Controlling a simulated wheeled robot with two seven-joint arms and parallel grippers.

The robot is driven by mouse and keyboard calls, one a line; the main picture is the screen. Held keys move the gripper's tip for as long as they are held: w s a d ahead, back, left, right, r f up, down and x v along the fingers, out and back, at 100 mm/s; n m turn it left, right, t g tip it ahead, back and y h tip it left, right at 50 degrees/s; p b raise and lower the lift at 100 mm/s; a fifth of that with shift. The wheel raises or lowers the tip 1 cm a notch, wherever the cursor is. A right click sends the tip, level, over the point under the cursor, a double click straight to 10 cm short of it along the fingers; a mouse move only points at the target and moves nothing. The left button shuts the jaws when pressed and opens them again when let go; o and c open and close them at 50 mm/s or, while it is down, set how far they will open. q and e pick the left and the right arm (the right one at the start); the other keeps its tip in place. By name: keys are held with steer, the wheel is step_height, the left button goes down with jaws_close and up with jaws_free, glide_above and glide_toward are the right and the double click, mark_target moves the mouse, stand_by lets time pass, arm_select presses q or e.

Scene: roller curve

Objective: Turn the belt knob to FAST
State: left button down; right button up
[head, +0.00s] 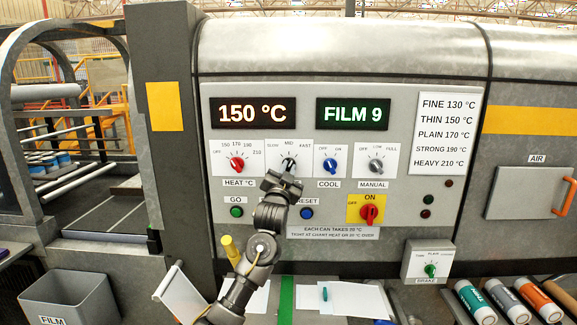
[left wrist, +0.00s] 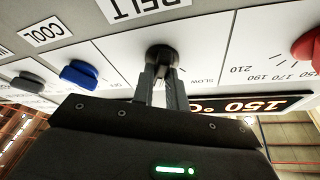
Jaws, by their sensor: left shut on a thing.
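The black belt knob (head: 289,163) is on the control panel, on a white dial plate marked SLOW, MID and FAST. My left gripper (head: 287,173) reaches up from below and is shut on this knob, covering its lower part and its label in the head view. In the left wrist view the knob (left wrist: 160,56) sits between the two fingertips of my left gripper (left wrist: 162,73), with the BELT label beyond. The knob's pointer seems to be near MID, but the fingers make this hard to tell. My right gripper is out of view.
The red heat knob (head: 237,164) is left of the belt knob, and the blue cool knob (head: 330,165) is right. Below are the green GO button (head: 236,211), the blue RESET button (head: 307,213) and the red ON switch (head: 369,212). Displays (head: 252,112) read 150 °C and FILM 9.

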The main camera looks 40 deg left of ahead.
arm_select(q)
steer(key=shift+r+m+h+p, duration=0.15)
steer(key=shift+m+h+p, duration=0.5)
steer(key=shift+m, duration=0.95)
steer(key=c, duration=1.4)
jaws_free()
steer(key=shift+s+d+f, duration=0.1)
steer(key=shift+s+f, duration=0.1)
steer(key=shift+f, duration=0.05)
steer(key=b+v, duration=0.4)
steer(key=v, duration=0.6)
steer(key=shift+s, duration=0.2)
steer(key=shift+r, duration=0.1)
